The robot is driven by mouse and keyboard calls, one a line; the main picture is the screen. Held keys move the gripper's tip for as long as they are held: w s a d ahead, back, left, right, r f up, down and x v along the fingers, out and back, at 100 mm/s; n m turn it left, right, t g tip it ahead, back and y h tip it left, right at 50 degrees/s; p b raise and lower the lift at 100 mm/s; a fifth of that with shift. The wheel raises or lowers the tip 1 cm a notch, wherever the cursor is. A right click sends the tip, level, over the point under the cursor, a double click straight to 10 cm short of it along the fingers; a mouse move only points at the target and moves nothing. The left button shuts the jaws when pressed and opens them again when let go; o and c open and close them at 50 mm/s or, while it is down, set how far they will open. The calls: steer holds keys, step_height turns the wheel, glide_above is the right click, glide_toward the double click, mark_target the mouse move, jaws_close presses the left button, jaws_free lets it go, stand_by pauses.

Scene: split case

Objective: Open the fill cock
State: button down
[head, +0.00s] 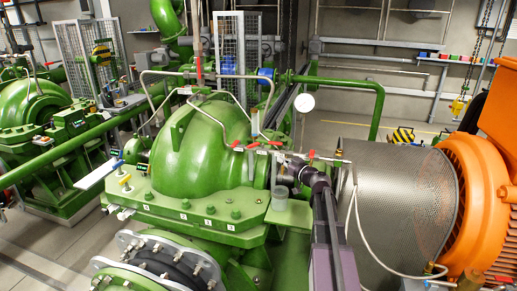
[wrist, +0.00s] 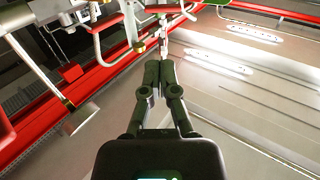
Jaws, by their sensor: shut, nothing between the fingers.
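Several small cocks with red levers sit on a thin pipe along the right side of the green pump casing (head: 205,145) in the head view. One red lever (head: 275,143) is just above my gripper (head: 287,168), and another red lever (head: 311,153) is to its right. I cannot tell which is the fill cock. In the wrist view my gripper (wrist: 160,64) has its fingers together, with nothing visible between them. Its tips point toward a small pale fitting (wrist: 163,44) beyond them; I cannot tell whether they touch it.
A perforated metal guard (head: 400,200) and an orange motor (head: 478,190) are on the right. In the wrist view, red rails (wrist: 105,70) run diagonally.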

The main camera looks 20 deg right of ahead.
mark_target(256, 145)
steer(key=shift+s+f+y, duration=0.1)
steer(key=shift+f+y, duration=0.05)
steer(key=shift+y, duration=0.15)
steer(key=shift+w, duration=0.2)
steer(key=x, duration=1.3)
steer(key=shift+w+a+f, duration=0.2)
steer(key=shift+w, duration=0.15)
steer(key=shift+d, duration=0.25)
steer(key=shift+h, duration=0.5)
